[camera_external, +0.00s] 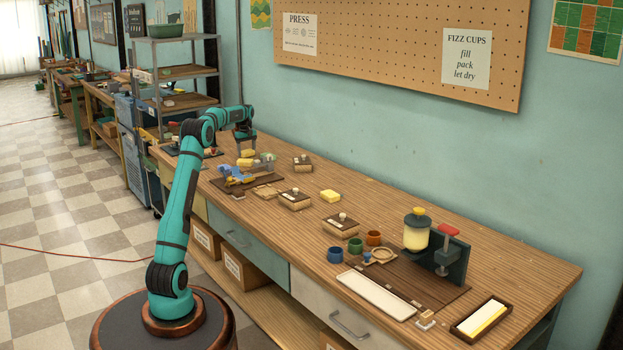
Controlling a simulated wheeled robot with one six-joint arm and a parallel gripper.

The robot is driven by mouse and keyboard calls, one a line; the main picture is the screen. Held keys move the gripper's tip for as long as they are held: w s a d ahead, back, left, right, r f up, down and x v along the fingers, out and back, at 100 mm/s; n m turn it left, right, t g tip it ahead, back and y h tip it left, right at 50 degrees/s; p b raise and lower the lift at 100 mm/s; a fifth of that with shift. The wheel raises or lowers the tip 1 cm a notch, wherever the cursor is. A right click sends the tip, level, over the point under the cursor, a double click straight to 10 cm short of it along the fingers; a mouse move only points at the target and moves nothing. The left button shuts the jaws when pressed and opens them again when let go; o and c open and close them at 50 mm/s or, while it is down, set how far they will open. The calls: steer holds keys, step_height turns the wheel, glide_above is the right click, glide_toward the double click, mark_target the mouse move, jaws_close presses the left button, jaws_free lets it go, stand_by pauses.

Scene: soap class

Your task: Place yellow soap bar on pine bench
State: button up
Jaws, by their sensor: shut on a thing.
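My gripper (246,146) points down over the far left part of the pine bench (440,228). It is shut on a yellow soap bar (247,153), which shows just under the fingers. The bar is above or close to a cluster of blue and grey-green pieces; whether it touches anything is too small to tell. A second yellow soap bar (330,196) lies alone on bare bench wood near the middle.
Small cups, a red-handled press (448,250), a white tray (376,294) and a dark tray (466,332) fill the near end. The bench's back strip is clear.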

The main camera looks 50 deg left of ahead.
mark_target(247, 151)
steer(key=o, duration=1)
steer(key=shift+r, duration=0.1)
step_height(247, 151, up, 12)
